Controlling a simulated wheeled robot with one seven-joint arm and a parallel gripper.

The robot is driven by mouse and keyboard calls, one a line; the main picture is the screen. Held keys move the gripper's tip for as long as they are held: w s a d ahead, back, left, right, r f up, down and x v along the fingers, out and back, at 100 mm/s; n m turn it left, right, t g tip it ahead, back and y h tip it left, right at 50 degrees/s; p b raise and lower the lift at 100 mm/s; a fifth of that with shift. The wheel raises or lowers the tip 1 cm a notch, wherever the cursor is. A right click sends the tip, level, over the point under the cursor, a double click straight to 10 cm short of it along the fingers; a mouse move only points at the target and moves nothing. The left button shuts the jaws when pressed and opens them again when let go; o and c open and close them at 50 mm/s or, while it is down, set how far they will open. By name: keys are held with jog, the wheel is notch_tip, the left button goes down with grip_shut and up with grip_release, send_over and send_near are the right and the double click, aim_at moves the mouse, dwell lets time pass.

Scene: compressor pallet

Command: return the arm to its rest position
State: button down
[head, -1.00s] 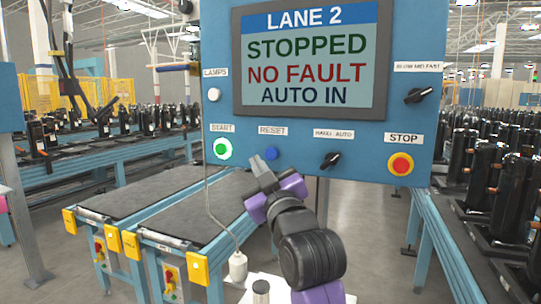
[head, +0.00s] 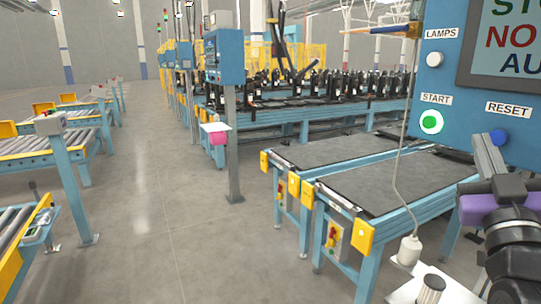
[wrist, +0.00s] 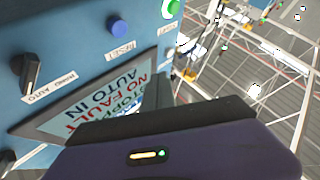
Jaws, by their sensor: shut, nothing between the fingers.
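My gripper (head: 490,150) is at the right of the head view, shut and empty, with its fingertips beside the blue reset button (head: 499,137). My arm, purple and black, runs down to the lower right corner and is partly cut off by the frame. The blue control panel (head: 455,72) stands behind the gripper. Its green start button (head: 431,122) is lit. In the wrist view the panel hangs tilted, with the reset button (wrist: 118,26), a black selector knob (wrist: 27,72) and part of the screen (wrist: 100,102) showing. I cannot tell whether the fingertips touch the panel.
Two dark-topped conveyors (head: 345,150) with yellow end blocks stand left of my arm. Roller conveyors (head: 45,145) stand far left. The grey floor (head: 150,200) between is open.

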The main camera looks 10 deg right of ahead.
jog(key=s+a+f+y, duration=0.2)
jog(key=s+a+f, duration=0.2)
jog(key=f, duration=0.4)
jog(key=s+a+f+y, duration=0.2)
jog(key=s+a+f, duration=0.3)
jog(key=f, duration=0.2)
jog(key=s+a+f+y, duration=0.2)
jog(key=s+a+f, duration=0.2)
jog(key=f, duration=0.4)
jog(key=s+a+f+g+y, duration=0.1)
jog(key=s+a+f+g, duration=0.2)
jog(key=s+f, duration=0.4)
jog(key=s+a+f+n+g+y, duration=0.1)
jog(key=s+a+f+g, duration=0.3)
jog(key=s+f, duration=0.4)
jog(key=s+y, duration=0.1)
jog(key=s, duration=0.6)
jog(key=shift+s+y, duration=0.3)
jog(key=shift+s, duration=0.05)
